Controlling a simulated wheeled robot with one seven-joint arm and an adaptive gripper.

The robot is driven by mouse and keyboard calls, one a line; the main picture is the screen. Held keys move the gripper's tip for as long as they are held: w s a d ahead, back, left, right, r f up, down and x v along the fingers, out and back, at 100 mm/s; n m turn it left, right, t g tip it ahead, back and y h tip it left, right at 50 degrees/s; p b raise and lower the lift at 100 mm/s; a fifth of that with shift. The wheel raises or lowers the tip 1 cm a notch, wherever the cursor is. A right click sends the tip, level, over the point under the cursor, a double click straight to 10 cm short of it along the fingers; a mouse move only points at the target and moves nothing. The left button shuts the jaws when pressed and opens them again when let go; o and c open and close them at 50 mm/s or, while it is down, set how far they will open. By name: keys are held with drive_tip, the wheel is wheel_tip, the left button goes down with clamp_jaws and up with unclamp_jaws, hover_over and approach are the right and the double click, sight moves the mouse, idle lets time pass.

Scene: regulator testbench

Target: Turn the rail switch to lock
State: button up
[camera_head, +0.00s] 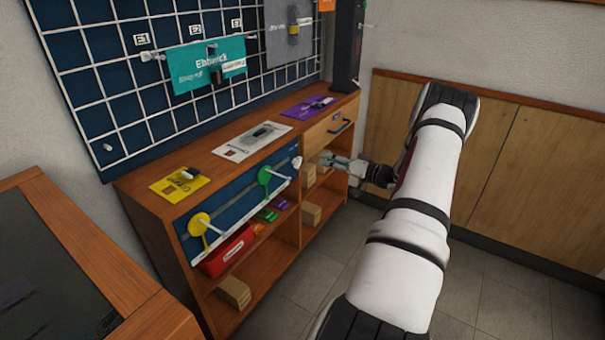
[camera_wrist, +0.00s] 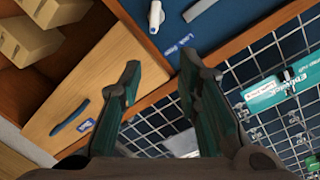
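A blue panel (camera_head: 237,196) with a rail and a yellow and a green round piece is on the front of the wooden cabinet. At its right end is a small white knob (camera_head: 297,162), which looks like the rail switch. In the wrist view this white switch (camera_wrist: 155,16) is at the top, on the blue panel (camera_wrist: 195,9), near a small label I cannot read clearly. My gripper (camera_head: 324,160) is just right of the knob and apart from it. In the wrist view my gripper (camera_wrist: 160,74) has its two fingers apart with nothing between them.
The wooden cabinet (camera_head: 190,157) has open shelves with a red bin (camera_head: 226,250) and several cardboard boxes (camera_head: 233,291). A drawer with a dark handle (camera_head: 339,127) is above my gripper. Cards lie on top, below a blue grid wall (camera_head: 110,78). The floor (camera_head: 345,245) in front is clear.

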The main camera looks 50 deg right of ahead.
drive_tip(key=t+y, duration=0.1)
approach(298, 163)
drive_tip(key=w+b, duration=0.4)
drive_tip(key=w, duration=0.4)
drive_tip(key=shift+m, duration=0.3)
drive_tip(key=shift+s, duration=0.1)
clamp_jaws()
